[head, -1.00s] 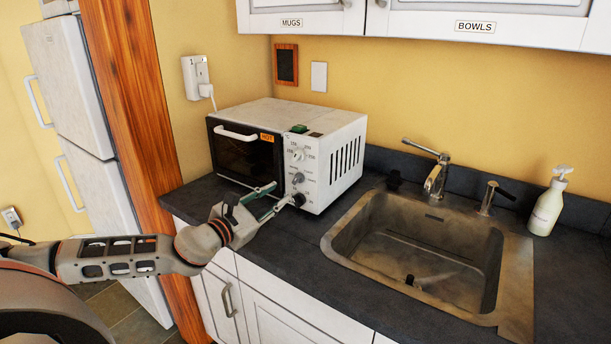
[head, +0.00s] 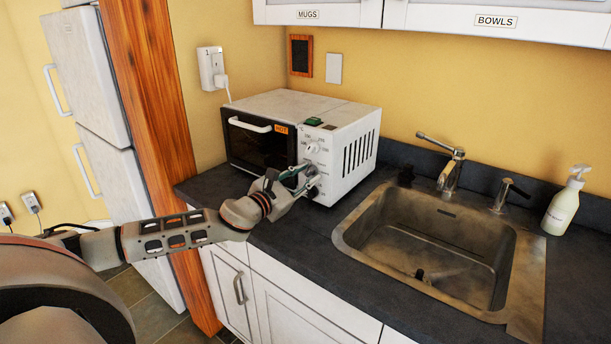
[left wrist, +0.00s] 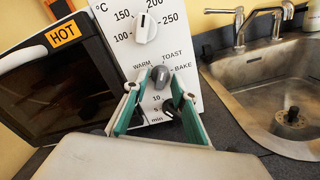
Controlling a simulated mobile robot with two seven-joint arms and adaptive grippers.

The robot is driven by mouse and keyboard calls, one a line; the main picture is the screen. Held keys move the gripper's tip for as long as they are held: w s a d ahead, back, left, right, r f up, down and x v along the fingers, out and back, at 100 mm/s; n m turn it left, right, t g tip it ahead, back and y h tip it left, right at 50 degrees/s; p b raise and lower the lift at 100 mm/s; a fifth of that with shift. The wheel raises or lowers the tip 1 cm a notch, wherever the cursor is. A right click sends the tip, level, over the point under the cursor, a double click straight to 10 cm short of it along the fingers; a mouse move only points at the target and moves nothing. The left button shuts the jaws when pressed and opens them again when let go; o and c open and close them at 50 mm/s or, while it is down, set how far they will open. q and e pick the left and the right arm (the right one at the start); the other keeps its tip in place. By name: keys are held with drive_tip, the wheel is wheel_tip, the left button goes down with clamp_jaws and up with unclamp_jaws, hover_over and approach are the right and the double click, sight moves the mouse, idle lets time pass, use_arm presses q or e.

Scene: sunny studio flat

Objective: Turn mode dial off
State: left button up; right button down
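The white toaster oven (head: 345,150) stands on the dark counter with its dial panel facing my left arm. In the left wrist view, the grey mode dial (left wrist: 161,75) sits below the words WARM and TOAST, with BAKE to its right. I cannot read its setting clearly. A white temperature dial (left wrist: 145,28) is above it, and a dark minute dial (left wrist: 172,106) below. My left gripper (left wrist: 154,88) is open, with its green-lined fingers apart on either side of the mode dial, close to the panel. In the head view, my left gripper (head: 306,178) partly hides the lower dials.
The oven's dark glass door (head: 258,145), with its white handle and orange HOT label, is closed to the left of the panel. A metal sink (head: 345,235) with a faucet (head: 449,170) lies to the right.

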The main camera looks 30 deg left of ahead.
use_arm(q)
clamp_jaws()
